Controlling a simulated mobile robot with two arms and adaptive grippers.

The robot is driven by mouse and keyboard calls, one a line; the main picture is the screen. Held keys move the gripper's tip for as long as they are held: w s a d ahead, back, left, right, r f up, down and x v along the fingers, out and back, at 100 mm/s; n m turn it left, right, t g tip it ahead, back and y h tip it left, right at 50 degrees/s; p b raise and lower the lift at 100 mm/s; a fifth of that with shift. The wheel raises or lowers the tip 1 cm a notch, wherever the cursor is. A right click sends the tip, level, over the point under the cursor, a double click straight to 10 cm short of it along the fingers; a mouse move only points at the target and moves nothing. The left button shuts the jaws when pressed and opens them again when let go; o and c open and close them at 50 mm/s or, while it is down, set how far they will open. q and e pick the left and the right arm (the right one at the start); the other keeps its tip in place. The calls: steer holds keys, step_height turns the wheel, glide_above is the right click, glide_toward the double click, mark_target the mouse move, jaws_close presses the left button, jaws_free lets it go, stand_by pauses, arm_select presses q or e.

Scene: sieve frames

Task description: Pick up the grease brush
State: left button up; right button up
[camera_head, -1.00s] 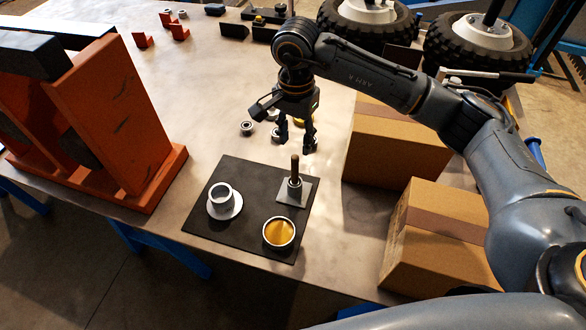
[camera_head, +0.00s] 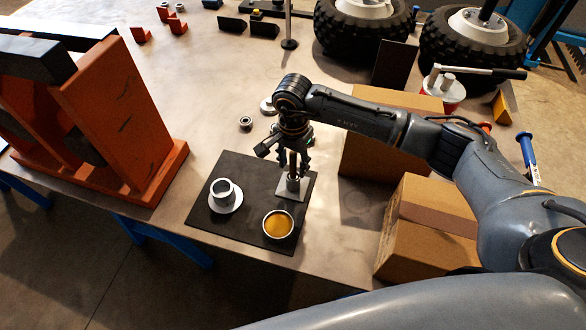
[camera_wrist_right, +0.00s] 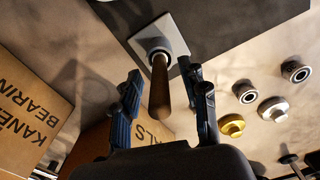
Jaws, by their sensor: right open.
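The grease brush stands upright in a holder with a square grey base (camera_head: 291,188) on the black mat (camera_head: 245,232). Its brown handle (camera_wrist_right: 160,88) points up toward my right wrist camera. My right gripper (camera_head: 296,165) is above the holder, open, with a finger on each side of the handle. In the wrist view the right gripper (camera_wrist_right: 168,95) shows the handle between its fingers, with gaps at the sides. The brush's lower end is hidden in the holder. My left gripper is not in view.
A tin of amber grease (camera_head: 278,225) and a white cup on a round base (camera_head: 224,194) share the mat. Cardboard boxes (camera_head: 433,235) stand to the right and an orange stand (camera_head: 120,120) to the left. Metal rings (camera_wrist_right: 246,93) lie nearby.

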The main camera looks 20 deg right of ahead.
jaws_close()
steer(key=shift+r, duration=0.1)
